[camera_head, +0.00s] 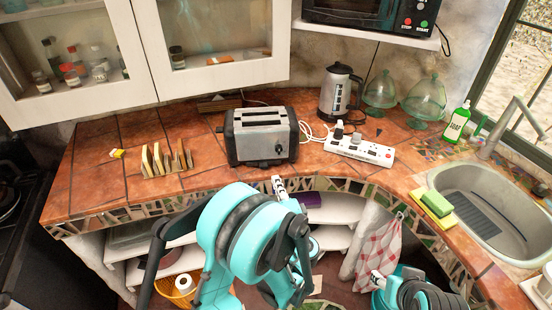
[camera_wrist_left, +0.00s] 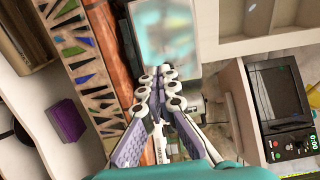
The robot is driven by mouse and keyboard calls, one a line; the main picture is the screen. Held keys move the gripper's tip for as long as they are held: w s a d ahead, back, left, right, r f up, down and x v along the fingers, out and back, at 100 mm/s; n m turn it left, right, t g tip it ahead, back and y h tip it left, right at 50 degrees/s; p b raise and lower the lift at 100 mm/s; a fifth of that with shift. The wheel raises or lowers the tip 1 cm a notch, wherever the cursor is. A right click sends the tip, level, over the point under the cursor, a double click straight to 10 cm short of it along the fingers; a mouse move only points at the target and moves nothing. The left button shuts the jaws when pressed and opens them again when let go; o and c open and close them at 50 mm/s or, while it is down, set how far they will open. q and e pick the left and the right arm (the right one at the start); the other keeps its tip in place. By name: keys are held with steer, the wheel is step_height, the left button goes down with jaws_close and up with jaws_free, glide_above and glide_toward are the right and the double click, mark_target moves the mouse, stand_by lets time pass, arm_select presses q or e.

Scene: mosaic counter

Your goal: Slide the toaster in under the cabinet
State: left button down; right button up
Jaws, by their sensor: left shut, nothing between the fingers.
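The silver and black toaster (camera_head: 261,136) stands upright on the tiled counter (camera_head: 120,190), close to its front edge. The white cabinet (camera_head: 222,75) with glass doors hangs above and behind it. My left gripper (camera_head: 278,182) is shut and empty at the counter's front edge, just in front of the toaster. In the left wrist view its closed fingers (camera_wrist_left: 162,78) point at the toaster's shiny side (camera_wrist_left: 165,35); whether they touch it I cannot tell. My right gripper (camera_head: 377,277) is low at the right, below the counter, mostly hidden by its arm.
A toast rack (camera_head: 167,160) stands left of the toaster. A power strip (camera_head: 359,149) and a kettle (camera_head: 340,92) are to its right, with a white cord between. A dark wooden item (camera_head: 220,103) lies behind it. A microwave (camera_head: 372,14) sits on a shelf above right.

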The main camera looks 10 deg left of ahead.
arm_select(q)
steer(key=p, duration=0.7)
glide_toward(264, 150)
steer(key=x, duration=0.2)
steer(key=b+x, duration=0.1)
steer(key=x, duration=0.2)
steer(key=shift+w+a+f, duration=0.1)
steer(key=shift+w+a, duration=0.1)
steer(key=shift+w, duration=0.15)
steer(key=shift+w+a, duration=0.2)
steer(key=shift+w, duration=0.25)
steer(key=b+x, duration=0.4)
steer(key=x, duration=2)
steer(key=shift+b, duration=0.3)
